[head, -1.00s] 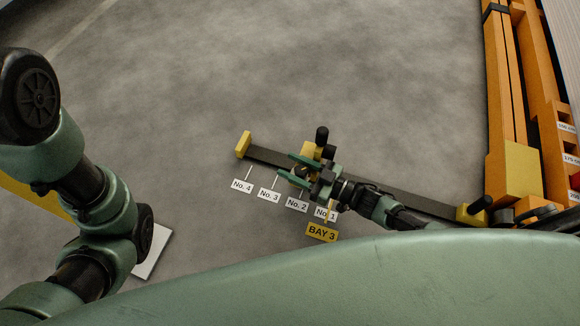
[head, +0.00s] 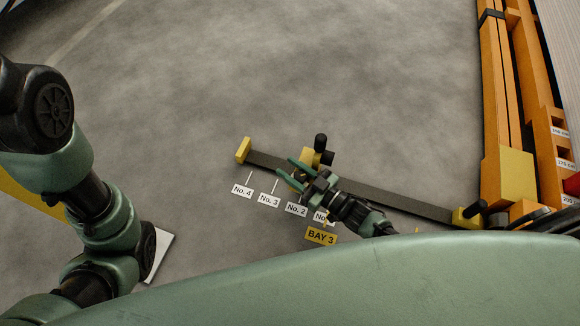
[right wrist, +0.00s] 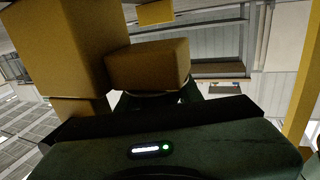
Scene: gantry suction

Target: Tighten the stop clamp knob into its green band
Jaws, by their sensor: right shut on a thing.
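The yellow stop clamp (head: 308,157) sits on the dark rail (head: 372,193) between the yellow end blocks. A black handle (head: 321,141) stands up from its far side. My right gripper (head: 284,166) is at the clamp's near side, its green fingers on either side of a small dark part that looks like the knob. It is shut on that part, mostly hidden by the fingers. In the right wrist view, yellow blocks (right wrist: 148,66) are close in front of the gripper; the knob and green band cannot be made out. My left gripper is out of view.
White labels No. 4 (head: 242,190), No. 3 (head: 268,199) and No. 2 (head: 296,209) line the rail's near side, with a yellow BAY 3 sign (head: 321,236). An orange frame (head: 497,100) stands at right. The floor beyond the rail is clear.

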